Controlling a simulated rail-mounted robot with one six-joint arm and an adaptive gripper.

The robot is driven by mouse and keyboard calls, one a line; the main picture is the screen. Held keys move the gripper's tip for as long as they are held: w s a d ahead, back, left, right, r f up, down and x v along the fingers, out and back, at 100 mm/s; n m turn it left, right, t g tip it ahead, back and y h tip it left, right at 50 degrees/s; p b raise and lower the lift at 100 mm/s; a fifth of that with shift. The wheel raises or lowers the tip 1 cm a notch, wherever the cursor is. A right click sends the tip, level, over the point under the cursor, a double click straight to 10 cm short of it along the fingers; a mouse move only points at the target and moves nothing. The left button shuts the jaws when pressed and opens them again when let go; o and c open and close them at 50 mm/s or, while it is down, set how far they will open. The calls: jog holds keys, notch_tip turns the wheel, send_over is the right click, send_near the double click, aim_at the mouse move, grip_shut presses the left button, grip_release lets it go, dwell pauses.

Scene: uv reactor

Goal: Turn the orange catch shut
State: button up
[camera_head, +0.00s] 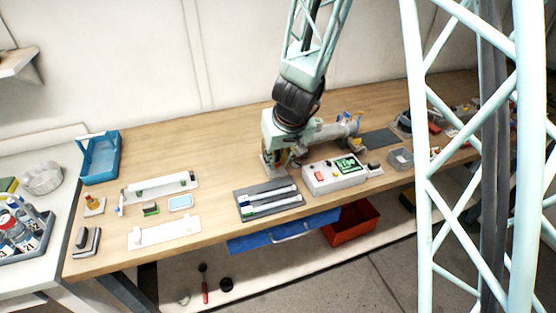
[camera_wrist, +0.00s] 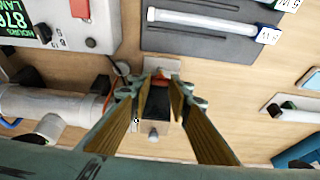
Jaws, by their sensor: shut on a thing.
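My gripper (camera_wrist: 162,80) points down at the bench, its two fingers closed in around a small orange-red piece, which appears to be the orange catch (camera_wrist: 161,83). The catch sits at the end of a dark block on a pale plate; the fingers hide its sides, and its exact angle is unclear. Another thin orange edge shows just left of the left finger, by the grey reactor cylinder (camera_wrist: 50,104). In the head view my gripper (camera_head: 272,170) is low over the bench at the left end of the cylinder (camera_head: 330,132), and the catch is hidden.
A white control box with a green display (camera_head: 335,174) stands close to the right of my gripper. A dark tray with white tubes (camera_head: 268,201) lies in front. A white holder (camera_head: 160,187) and a blue bin (camera_head: 101,160) are to the left. The bench behind is clear.

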jog(key=shift+s+a+r+m+h+p, duration=0.1)
jog(key=shift+m+h+p, duration=0.4)
jog(key=shift+m+p, duration=1.65)
jog(key=shift+a+r+m+h+p, duration=0.1)
jog(key=shift+m+h+p, duration=0.35)
jog(key=shift+p, duration=3.4)
jog(key=m+p, duration=0.2)
jog(key=p, duration=0.3)
jog(key=m+h+p, duration=0.1)
jog(key=p, duration=0.4)
jog(key=shift+a+m+g+h, duration=0.15)
jog(key=shift+m+g+h, duration=0.15)
jog(key=shift+m, duration=0.1)
jog(key=shift+a+f+m+h+p, duration=0.15)
jog(key=shift+m+h+p, duration=0.1)
jog(key=shift+m+p, duration=0.9)
jog(key=shift+w+m+g+h+p, duration=0.25)
jog(key=shift+m+g+h+p, duration=0.2)
jog(key=shift+m, duration=0.7)
jog(key=o, duration=0.8)
jog(key=shift+o, duration=0.2)
jog(key=shift+s+f+n+t+y+b, duration=0.1)
jog(key=shift+n+t+y+b, duration=0.35)
jog(key=shift+n, duration=0.95)
jog(key=shift+d+n+t+y+b, duration=0.2)
jog(key=shift+n+b, duration=0.6)
jog(key=shift+b, duration=0.9)
jog(key=shift+n+t+y+b, duration=0.1)
jog(key=shift+n+y+b, duration=0.2)
jog(key=shift+n+b, duration=0.95)
